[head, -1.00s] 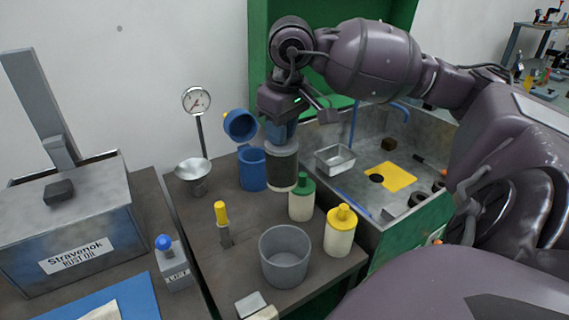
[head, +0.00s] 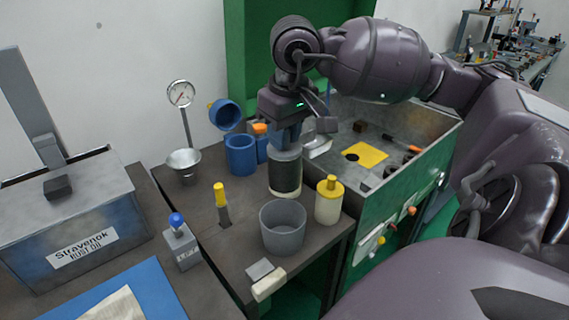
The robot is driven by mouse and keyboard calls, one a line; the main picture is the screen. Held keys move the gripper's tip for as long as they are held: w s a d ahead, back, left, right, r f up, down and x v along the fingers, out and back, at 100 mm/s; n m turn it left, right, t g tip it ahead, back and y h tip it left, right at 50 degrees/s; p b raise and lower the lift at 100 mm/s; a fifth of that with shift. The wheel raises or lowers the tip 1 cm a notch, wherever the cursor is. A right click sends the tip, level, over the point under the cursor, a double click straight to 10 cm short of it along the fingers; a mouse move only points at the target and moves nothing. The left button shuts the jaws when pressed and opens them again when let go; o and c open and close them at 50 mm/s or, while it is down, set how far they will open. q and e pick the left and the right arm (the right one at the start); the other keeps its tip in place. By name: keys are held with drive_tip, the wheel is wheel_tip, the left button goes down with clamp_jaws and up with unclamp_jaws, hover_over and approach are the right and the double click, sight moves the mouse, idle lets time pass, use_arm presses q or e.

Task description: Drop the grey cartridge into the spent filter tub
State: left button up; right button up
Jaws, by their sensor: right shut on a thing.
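The grey cartridge (head: 285,178) has a dark mesh body between pale grey end caps. My right gripper (head: 287,146) is shut on its top and holds it upright. The grey open tub (head: 283,236), which I take for the spent filter tub, stands on the dark bench just in front of the cartridge. The cartridge's lower end shows just above the tub's far rim in the picture; its exact height over the bench is hard to tell. I see no label on the tub, and its inside looks empty. My left gripper is not in view.
A yellow-capped bottle (head: 328,200) stands right of the tub, a yellow-handled tool (head: 221,204) left of it. A blue canister (head: 241,155), a funnel (head: 184,165) and a gauge (head: 180,94) stand behind. A metal sink (head: 400,125) lies to the right.

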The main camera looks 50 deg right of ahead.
drive_tip(key=shift+d+f+m, duration=0.1)
drive_tip(key=shift+f+m, duration=0.2)
drive_tip(key=shift+f, duration=0.2)
drive_tip(key=shift+w+f+b, duration=0.1)
drive_tip(key=shift+f+b, duration=0.6)
drive_tip(key=shift+f, duration=1.85)
drive_tip(key=o, duration=1)
drive_tip(key=shift+c, duration=0.2)
drive_tip(key=r, duration=0.3)
drive_tip(key=s+r, duration=0.1)
drive_tip(key=r, duration=0.3)
drive_tip(key=r+p, duration=0.1)
drive_tip(key=r, duration=0.2)
drive_tip(key=shift+s+r, duration=0.35)
